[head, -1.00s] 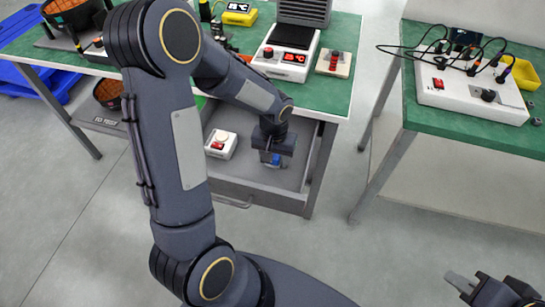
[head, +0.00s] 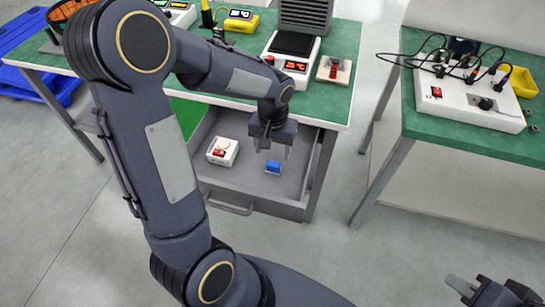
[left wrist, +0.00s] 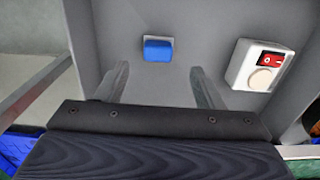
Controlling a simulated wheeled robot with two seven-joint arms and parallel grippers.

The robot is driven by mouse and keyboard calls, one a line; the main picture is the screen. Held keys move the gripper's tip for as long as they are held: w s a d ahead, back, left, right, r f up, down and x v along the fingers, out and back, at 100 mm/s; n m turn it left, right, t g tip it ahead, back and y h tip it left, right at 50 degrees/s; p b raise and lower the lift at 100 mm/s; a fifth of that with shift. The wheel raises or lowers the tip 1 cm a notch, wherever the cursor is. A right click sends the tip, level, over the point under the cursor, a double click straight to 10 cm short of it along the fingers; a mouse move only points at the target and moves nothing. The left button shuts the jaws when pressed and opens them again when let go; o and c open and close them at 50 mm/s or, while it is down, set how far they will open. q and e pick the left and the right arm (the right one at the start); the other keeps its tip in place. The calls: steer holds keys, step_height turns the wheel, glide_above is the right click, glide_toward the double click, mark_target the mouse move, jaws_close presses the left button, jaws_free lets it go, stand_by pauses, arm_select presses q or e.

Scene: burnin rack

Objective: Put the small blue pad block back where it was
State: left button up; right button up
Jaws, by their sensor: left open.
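The small blue pad block (head: 273,167) lies on the floor of the open grey drawer (head: 240,185), towards its right side. It also shows in the left wrist view (left wrist: 158,50), beyond my fingertips and apart from them. My left gripper (head: 273,152) hangs above the drawer, its two fingers spread and empty; they show in the left wrist view (left wrist: 158,78) too. My right gripper (head: 465,290) is at the bottom right corner, partly cut off, and how far its fingers are apart is unclear.
A white box with a red switch and round knob (head: 222,151) sits in the drawer, left of the block. The green-topped bench (head: 335,95) above carries a hot plate (head: 290,60) and a red-switch block (head: 334,69). A second bench (head: 480,140) stands right.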

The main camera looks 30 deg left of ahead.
mark_target(273, 163)
arm_select(q)
steer(key=s+r+t+h, duration=0.2)
steer(key=s+r+t, duration=0.1)
steer(key=s+r, duration=0.7)
steer(key=s+d+r+m+t+h, duration=0.1)
steer(key=s+d+r+t, duration=0.1)
steer(key=s+d, duration=0.2)
steer(key=s, duration=0.3)
steer(key=shift+d+r+t+h+p, duration=0.15)
steer(key=shift+r+t+h+p, duration=0.15)
steer(key=shift+h, duration=0.1)
